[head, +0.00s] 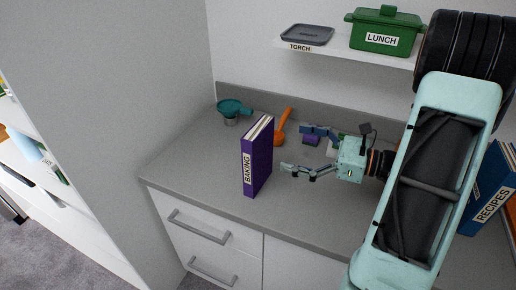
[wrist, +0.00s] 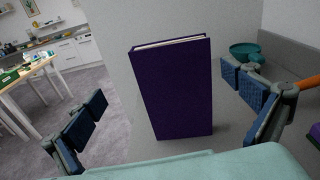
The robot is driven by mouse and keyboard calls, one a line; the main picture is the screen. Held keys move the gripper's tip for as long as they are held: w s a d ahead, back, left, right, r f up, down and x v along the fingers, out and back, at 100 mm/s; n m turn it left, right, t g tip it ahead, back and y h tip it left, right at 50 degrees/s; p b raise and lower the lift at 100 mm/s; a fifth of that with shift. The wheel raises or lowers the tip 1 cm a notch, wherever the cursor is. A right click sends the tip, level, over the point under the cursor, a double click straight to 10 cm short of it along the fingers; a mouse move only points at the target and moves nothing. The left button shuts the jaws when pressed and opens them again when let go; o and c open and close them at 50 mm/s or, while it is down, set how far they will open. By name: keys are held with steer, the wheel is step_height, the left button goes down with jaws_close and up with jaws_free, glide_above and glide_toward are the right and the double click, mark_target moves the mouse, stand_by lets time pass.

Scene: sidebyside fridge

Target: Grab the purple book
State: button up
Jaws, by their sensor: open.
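The purple book (head: 258,157) stands upright on the grey counter, its spine labelled BAKING. In the wrist view the purple book (wrist: 175,90) fills the middle, its broad cover facing me. My gripper (head: 293,150) is open and empty, to the right of the book in the head view. In the wrist view the two fingers of my gripper (wrist: 165,118) are spread wide, one on each side of the book's outline. The book appears ahead of the fingertips, and I see no contact.
Behind the book are a teal strainer-like item (head: 233,110) and an orange utensil (head: 283,125). A blue RECIPES book (head: 492,190) stands at the right. A shelf (head: 340,53) above holds a green LUNCH pot (head: 384,30) and a grey TORCH-labelled item (head: 307,35). The counter (head: 185,160) left of the book is clear.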

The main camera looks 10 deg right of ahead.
mark_target(264, 130)
steer(key=shift+m+t, duration=0.7)
steer(key=shift+m, duration=0.1)
steer(key=x, duration=0.3)
steer(key=p+x, duration=0.1)
steer(key=x, duration=0.1)
steer(key=shift+w+d+r, duration=0.15)
steer(key=shift+w+r, duration=0.2)
steer(key=shift+w, duration=0.2)
steer(key=p+x, duration=0.1)
steer(key=x, duration=0.4)
steer(key=shift+r, duration=0.15)
steer(key=c, duration=1.6)
steer(key=shift+r, duration=0.1)
